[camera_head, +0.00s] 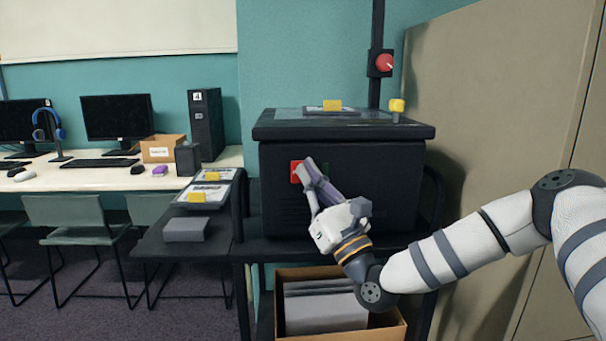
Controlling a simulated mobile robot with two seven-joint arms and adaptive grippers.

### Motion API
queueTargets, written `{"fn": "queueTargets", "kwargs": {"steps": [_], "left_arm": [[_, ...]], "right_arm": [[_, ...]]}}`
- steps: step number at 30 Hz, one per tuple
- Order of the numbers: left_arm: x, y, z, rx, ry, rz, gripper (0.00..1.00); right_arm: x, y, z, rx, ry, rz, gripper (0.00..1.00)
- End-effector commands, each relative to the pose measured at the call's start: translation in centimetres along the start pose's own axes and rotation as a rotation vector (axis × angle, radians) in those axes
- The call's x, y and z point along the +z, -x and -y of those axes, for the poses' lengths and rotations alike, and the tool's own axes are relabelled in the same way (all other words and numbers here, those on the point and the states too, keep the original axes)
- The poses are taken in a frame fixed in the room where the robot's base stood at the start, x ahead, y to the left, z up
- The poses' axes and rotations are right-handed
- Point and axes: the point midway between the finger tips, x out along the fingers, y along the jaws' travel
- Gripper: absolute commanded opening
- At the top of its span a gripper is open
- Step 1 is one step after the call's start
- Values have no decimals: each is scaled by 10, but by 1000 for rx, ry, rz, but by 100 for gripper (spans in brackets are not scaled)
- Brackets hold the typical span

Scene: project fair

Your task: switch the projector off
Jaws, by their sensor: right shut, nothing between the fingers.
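The projector (385,195) is a dark box with a flat glass top, standing on a black cart. A black post rises behind the projector with a red knob (384,63). My left gripper is not in view.
A cardboard box (392,331) with grey slabs sits low under the projector. A dark side shelf (160,243) at left holds cards and a grey block (187,229). A tan partition (500,100) stands close on the right. Desks with monitors (116,117) are at back left.

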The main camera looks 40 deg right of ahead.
Motion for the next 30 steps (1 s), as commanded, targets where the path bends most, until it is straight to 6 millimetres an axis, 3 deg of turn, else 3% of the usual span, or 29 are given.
{"fn": "queueTargets", "kwargs": {"steps": [17, 30], "left_arm": [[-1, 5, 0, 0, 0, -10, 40], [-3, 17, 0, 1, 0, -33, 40]], "right_arm": [[9, 12, -9, 1, 0, -1, 0], [36, 49, -36, 0, -1, -1, 0]]}}
